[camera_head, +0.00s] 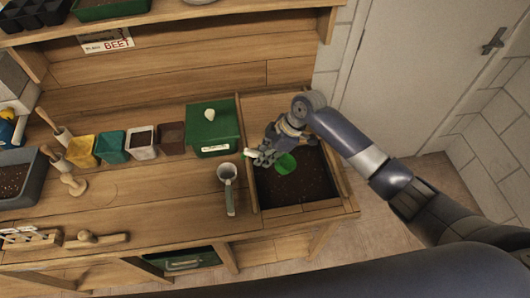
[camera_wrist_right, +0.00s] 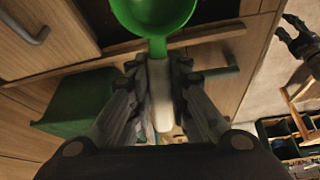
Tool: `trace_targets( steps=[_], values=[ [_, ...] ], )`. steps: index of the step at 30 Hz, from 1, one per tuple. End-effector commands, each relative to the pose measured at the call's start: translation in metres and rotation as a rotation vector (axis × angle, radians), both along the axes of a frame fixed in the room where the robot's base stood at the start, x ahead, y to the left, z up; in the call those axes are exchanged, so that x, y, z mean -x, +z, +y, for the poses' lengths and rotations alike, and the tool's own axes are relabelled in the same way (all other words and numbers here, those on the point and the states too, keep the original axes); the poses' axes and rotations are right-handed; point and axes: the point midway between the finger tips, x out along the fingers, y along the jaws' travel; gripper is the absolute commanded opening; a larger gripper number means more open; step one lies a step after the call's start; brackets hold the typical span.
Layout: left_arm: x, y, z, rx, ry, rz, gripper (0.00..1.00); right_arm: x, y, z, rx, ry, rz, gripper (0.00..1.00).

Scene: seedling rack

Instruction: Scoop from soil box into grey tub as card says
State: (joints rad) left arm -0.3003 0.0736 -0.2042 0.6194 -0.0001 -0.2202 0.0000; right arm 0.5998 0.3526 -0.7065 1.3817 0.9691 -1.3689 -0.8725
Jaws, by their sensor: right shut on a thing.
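My right gripper (camera_head: 265,154) is shut on the white handle (camera_wrist_right: 161,95) of a green scoop (camera_head: 286,163). The scoop's green bowl (camera_wrist_right: 152,14) is at the top of the right wrist view. In the head view the bowl is over the dark soil in the wooden soil box (camera_head: 251,187); I cannot tell if it touches the soil or holds any. The grey tub (camera_head: 38,178), with dark soil in it, is at the left edge. The card (camera_head: 107,42) hangs under the upper shelf; "BEET" is readable, smaller print is not. My left gripper is not in view.
Yellow, teal, white and brown pots (camera_head: 171,137) line the bench. Wooden tools (camera_head: 95,239) lie front left. The middle front of the bench is clear.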

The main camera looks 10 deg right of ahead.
Motion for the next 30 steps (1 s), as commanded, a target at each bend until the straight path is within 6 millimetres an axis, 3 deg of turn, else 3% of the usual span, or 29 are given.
trace_targets(
  steps=[30],
  values=[
    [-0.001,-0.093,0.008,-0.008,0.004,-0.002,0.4,0.003,-0.057,-0.018,-0.288,-0.002,-0.044,0.0]
  ],
)
